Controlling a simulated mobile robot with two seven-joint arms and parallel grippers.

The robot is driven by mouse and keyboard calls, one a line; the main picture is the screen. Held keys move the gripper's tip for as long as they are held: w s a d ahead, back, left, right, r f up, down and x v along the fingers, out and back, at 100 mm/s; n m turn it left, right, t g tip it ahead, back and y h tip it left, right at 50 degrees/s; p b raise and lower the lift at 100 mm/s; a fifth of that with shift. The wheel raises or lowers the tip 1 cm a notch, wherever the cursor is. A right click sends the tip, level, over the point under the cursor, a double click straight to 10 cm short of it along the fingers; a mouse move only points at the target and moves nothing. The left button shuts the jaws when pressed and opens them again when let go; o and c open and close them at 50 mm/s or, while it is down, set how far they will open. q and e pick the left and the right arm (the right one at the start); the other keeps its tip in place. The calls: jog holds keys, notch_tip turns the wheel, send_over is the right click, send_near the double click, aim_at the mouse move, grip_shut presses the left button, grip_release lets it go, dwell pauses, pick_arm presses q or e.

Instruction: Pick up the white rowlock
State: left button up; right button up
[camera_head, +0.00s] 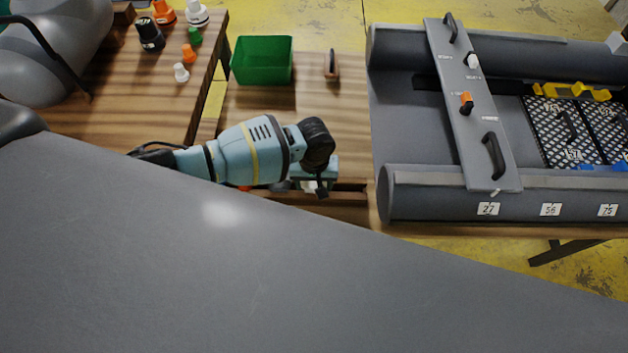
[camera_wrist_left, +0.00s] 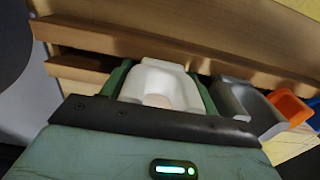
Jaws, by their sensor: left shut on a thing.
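My left gripper (camera_head: 317,188) reaches in from the left, pointing down at the wooden table's front edge by a wooden rack or slot (camera_head: 350,192). In the left wrist view, the white rowlock (camera_wrist_left: 160,84) sits between the green fingers of my left gripper (camera_wrist_left: 161,90), which are shut on it. A small white part of the rowlock (camera_head: 309,187) shows below the gripper in the head view; my arm hides most of it. I cannot tell whether it is clear of the wood. My right gripper is not in view.
A grey piece (camera_wrist_left: 246,106), an orange one (camera_wrist_left: 291,107) and a blue one stand right of the rowlock, by wooden boards (camera_wrist_left: 170,45). A green bin (camera_head: 262,62) stands behind my arm. A grey boat (camera_head: 430,195) lies right. Several valve caps stand on the left table.

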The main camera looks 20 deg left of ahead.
aim_at(314, 185)
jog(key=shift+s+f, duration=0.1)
